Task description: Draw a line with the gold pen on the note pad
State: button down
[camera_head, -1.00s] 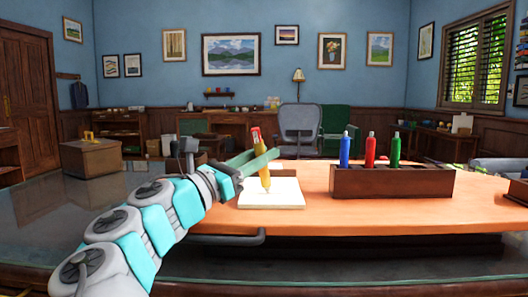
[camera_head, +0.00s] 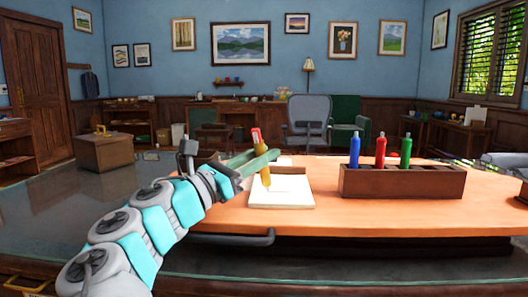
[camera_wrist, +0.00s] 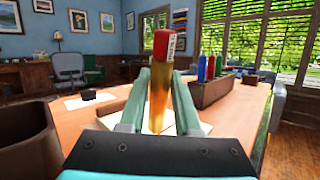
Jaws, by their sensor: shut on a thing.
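The gold pen (camera_head: 265,178) with a red end is in my gripper (camera_head: 262,159), its narrow tip pointing down. The fingers are shut around the pen, which leans slightly. The white note pad (camera_head: 290,199) lies on the desk below, and the pen's tip is over its left part. I cannot tell whether the tip touches the paper, nor whether there is a mark on it.
A wooden holder (camera_head: 400,186) with blue, red and green pens stands right of the pad on the orange-brown desk (camera_head: 360,216). A dark brown container (camera_wrist: 25,140) is close at the left in the wrist view. Chairs stand beyond the desk.

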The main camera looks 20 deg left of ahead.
notch_tip(320, 180, up, 6)
jog(key=p, duration=0.5)
jog(key=shift+f, duration=0.25)
jog(key=shift+r, duration=1.2)
jog(key=shift+a+f+b, duration=0.1)
jog(key=shift+f+b, duration=0.5)
jog(key=shift+f, duration=2.85)
jog(key=shift+f, duration=0.55)
jog(key=shift+w+d, duration=0.2)
jog(key=shift+d, duration=0.55)
